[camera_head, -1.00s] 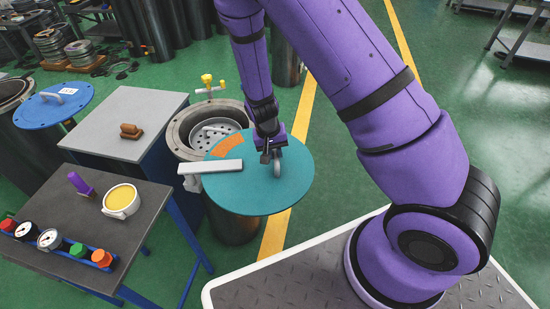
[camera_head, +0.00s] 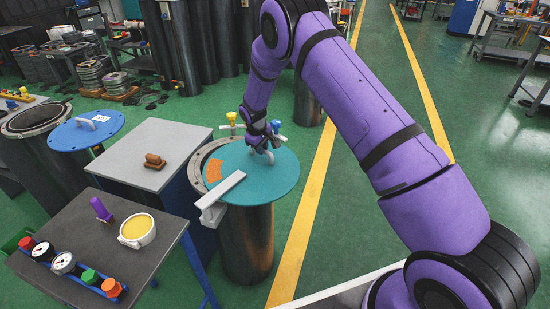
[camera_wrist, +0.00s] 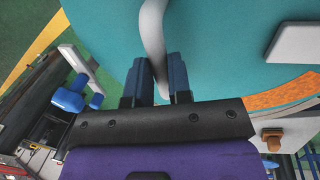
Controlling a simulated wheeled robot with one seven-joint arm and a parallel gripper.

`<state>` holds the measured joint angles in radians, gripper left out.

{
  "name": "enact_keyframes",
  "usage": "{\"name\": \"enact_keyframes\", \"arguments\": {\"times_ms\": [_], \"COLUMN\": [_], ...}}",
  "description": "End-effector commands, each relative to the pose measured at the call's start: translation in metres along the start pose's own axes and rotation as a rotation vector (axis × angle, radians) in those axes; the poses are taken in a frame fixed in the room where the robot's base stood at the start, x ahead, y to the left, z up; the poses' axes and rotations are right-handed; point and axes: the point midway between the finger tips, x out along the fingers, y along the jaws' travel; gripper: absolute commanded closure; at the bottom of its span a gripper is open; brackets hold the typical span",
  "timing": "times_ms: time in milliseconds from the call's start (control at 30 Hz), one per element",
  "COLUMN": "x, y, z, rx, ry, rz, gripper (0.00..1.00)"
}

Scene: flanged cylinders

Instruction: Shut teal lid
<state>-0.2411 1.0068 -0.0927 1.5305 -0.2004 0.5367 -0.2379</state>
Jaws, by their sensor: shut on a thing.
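The teal lid (camera_head: 271,177) is a round disc with an orange patch, a flat grey bar and a grey loop handle (camera_head: 267,156). It lies over most of the dark flanged cylinder (camera_head: 246,245), shifted to the right, so part of the rim (camera_head: 198,164) shows at the left. My gripper (camera_head: 262,148) is at the handle from above. In the wrist view my gripper (camera_wrist: 161,85) has its two fingers on either side of the grey handle (camera_wrist: 153,35), shut on it, with the teal lid (camera_wrist: 215,60) beneath. Whether the lid touches the rim is unclear.
A yellow-topped valve (camera_head: 231,118) stands behind the cylinder. A grey table (camera_head: 150,140) with a brown block is at the left. A dark table (camera_head: 90,245) in front holds a yellow-filled cup (camera_head: 137,230), gauges and knobs. A blue lid (camera_head: 86,131) lies further left. Floor at right is clear.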

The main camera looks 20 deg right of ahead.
Motion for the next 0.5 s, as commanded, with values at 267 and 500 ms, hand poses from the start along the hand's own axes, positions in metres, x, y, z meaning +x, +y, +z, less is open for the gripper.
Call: {"name": "enact_keyframes", "arguments": {"times_ms": [267,500], "x": [-0.001,-0.003], "y": [-0.004,-0.011], "z": [-0.061,-0.09], "rx": [-0.199,-0.303], "ry": [0.042,0.063], "rz": [0.001,0.002], "gripper": [1.0,1.0]}}
